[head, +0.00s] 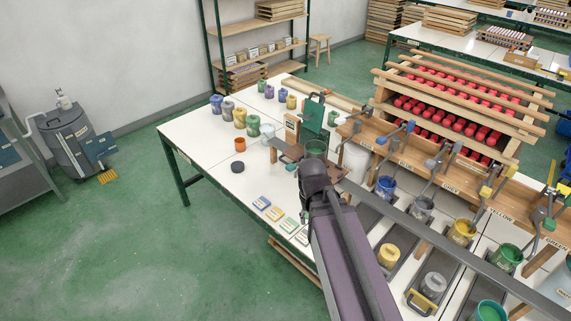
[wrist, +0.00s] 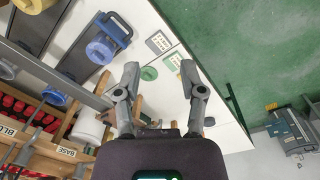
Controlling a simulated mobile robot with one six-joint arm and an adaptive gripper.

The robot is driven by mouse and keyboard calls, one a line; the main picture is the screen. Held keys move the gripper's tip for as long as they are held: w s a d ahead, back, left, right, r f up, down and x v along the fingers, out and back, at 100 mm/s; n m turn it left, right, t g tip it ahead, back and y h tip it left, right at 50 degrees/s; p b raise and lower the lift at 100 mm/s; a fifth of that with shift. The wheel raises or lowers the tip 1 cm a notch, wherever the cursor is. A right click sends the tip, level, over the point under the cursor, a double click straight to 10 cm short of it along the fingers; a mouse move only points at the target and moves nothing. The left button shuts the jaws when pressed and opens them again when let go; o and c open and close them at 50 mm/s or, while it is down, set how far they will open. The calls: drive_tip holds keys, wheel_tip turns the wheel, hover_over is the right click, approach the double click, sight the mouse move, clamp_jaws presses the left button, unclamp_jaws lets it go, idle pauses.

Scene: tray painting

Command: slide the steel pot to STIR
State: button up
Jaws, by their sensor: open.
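Steel-grey pots show in the head view. One grey pot (head: 433,287) sits on a dark slide plate with a yellow handle at the front. Another grey pot (head: 421,208) stands in the back row under a grey lever. I cannot tell for sure which is the steel pot, and no STIR mark is readable. My gripper (wrist: 160,80) is open and empty above the white table, apart from the pots. In the head view my own arm largely hides it.
Blue (head: 385,187), yellow (head: 461,232) and green (head: 507,257) pots stand in the back row. Colour cards (head: 275,213) lie at the table's edge.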

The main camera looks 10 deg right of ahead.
drive_tip(key=w+d+f+n+h+b, duration=0.15)
drive_tip(key=w+f+h+b, duration=0.35)
drive_tip(key=w+f+b, duration=0.55)
drive_tip(key=t+h+b, duration=0.4)
drive_tip(key=h+b, duration=1)
drive_tip(key=b, duration=1.4)
approach(284, 162)
drive_tip(key=a, duration=0.3)
drive_tip(key=shift+s+a+f, duration=0.15)
drive_tip(key=shift+a+f, duration=0.1)
drive_tip(key=shift+f, duration=0.2)
drive_tip(key=shift+d, duration=0.1)
drive_tip(key=p+x, duration=0.2)
drive_tip(key=x, duration=1.1)
drive_tip(key=shift+w+d, duration=0.25)
drive_tip(key=shift+d, duration=0.05)
drive_tip(key=shift+c, duration=0.2)
clamp_jaws()
